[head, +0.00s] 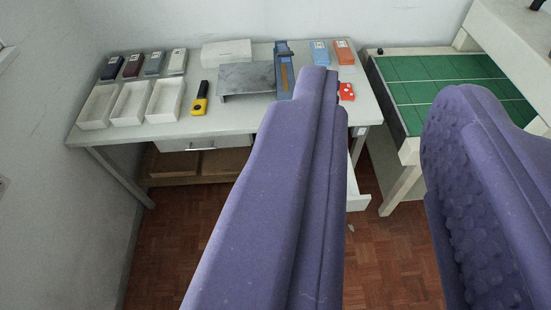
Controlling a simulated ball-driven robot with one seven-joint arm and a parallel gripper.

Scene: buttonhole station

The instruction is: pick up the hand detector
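A small yellow and black hand-held device (200,98), which looks like the hand detector, lies on the white table (225,124). It lies right of the white open trays, with its yellow end toward the front edge. My gripper (395,88) shows as two large purple fingers close to the camera. They are wide apart with nothing between them. The device is left of both fingers and apart from them, farther away. The left finger hides part of the table's right side and front edge.
Several white trays (130,104) and small coloured boxes (155,63) stand at the table's left. A grey metal plate (246,79), a blue tool (283,62) and a red item (346,91) lie rightward. A drawer stands open below. A green-topped table (440,80) stands right.

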